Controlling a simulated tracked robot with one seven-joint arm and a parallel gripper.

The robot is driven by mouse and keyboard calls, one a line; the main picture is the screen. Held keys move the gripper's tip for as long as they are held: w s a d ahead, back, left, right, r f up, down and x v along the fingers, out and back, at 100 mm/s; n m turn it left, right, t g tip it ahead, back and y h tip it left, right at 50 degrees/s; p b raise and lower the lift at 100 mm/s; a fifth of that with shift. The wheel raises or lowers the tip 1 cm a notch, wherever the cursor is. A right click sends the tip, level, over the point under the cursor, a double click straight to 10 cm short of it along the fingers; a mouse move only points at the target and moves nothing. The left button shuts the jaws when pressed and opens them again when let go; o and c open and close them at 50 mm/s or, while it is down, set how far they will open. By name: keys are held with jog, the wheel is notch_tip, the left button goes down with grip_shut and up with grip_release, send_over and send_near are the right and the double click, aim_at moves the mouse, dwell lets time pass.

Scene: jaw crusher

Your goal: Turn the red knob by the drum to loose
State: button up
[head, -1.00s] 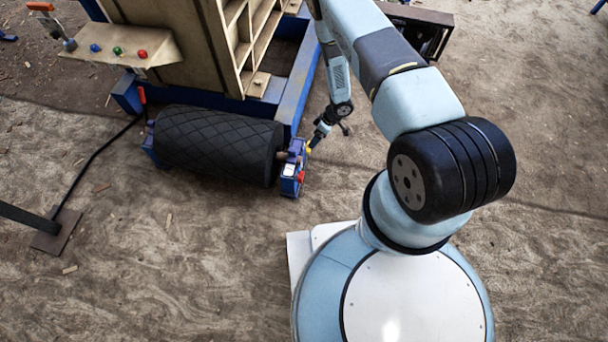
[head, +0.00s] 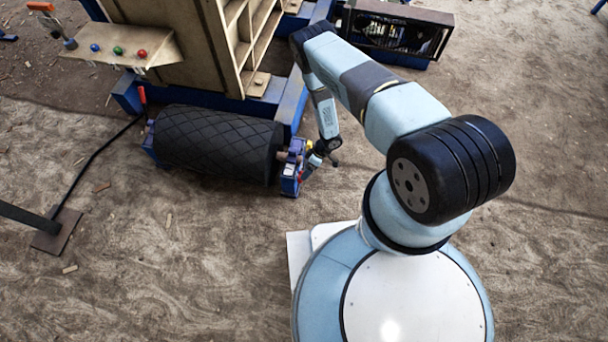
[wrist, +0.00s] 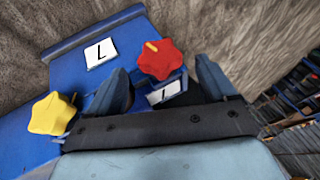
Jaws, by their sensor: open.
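The red knob (wrist: 160,60) is star-shaped with a small yellow mark on its upper left. It sits on the blue bracket (wrist: 68,62) at the drum's end, between and beyond my two fingertips in the wrist view. My gripper (wrist: 165,75) is open, one finger on each side of the knob, and no contact shows. A white label with "L" (wrist: 100,53) lies left of the knob; a second label (wrist: 164,92) is partly hidden below it. In the head view my gripper (head: 308,170) is at the right end of the black drum (head: 215,147), where the red knob is mostly hidden.
A yellow star knob (wrist: 52,114) stands on the same bracket, close to my left finger. The crusher's tan body (head: 170,40) and blue frame rise behind the drum. A dark crate-like unit (head: 400,32) stands at the back right. Open dirt lies right of the bracket.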

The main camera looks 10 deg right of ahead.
jog(key=shift+x, duration=2.15)
jog(key=shift+c, duration=0.5)
jog(key=c, duration=0.9)
jog(key=shift+d, duration=0.35)
jog(key=shift+c, duration=0.3)
jog(key=shift+a, duration=0.35)
